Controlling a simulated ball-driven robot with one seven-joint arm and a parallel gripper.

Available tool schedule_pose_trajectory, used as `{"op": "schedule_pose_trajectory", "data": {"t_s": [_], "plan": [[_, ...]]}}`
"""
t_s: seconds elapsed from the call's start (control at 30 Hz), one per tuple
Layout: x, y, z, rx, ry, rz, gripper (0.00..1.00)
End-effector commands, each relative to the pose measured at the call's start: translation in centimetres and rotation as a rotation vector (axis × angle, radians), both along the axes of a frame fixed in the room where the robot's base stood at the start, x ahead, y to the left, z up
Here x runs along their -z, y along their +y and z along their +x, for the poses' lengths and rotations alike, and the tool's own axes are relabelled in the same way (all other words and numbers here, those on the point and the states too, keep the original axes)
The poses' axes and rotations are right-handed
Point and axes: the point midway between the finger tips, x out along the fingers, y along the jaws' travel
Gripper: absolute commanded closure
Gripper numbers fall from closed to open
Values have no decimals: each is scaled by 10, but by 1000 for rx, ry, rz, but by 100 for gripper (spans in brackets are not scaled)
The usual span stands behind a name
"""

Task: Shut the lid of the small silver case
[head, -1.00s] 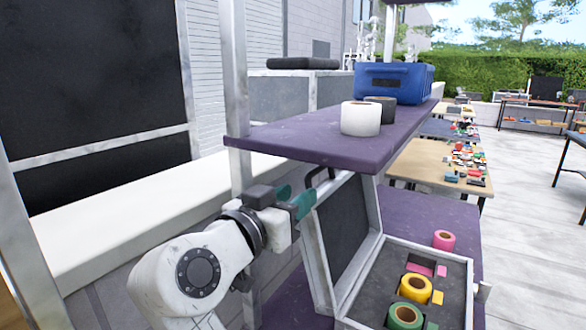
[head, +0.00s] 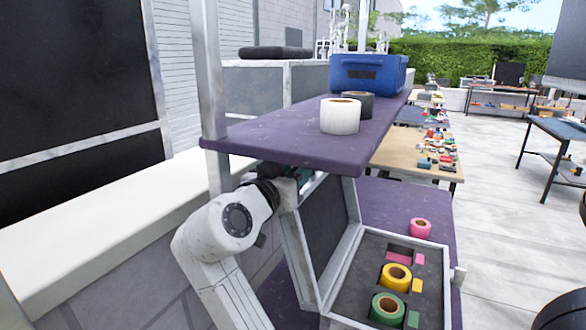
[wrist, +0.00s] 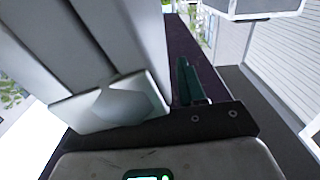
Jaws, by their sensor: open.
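The small silver case (head: 345,262) stands open on the lower purple shelf. Its dark, silver-framed lid (head: 318,225) is raised and leans back to the left of the case body. Tape rolls lie in the case's grey foam, including a yellow one (head: 396,277) and a green one (head: 387,308). My gripper (head: 302,175) is open and is at the lid's upper edge, under the upper shelf, which partly hides it. One green finger (wrist: 188,82) shows in the wrist view. Whether it touches the lid I cannot tell.
The upper purple shelf (head: 270,142) hangs close over my gripper and the lid. A metal post (head: 207,90) stands at left. A pink roll (head: 420,229) is beyond the silver case.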

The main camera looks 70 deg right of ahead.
Motion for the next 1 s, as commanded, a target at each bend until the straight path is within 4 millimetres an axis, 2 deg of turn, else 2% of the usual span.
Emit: {"op": "schedule_pose_trajectory", "data": {"t_s": [0.3, 0.73, 1.0], "plan": [[0, -3, 0, -1, 0, -1, 60], [0, -2, 0, -1, 0, -1, 100], [0, -2, 0, -1, 0, -1, 100]]}}
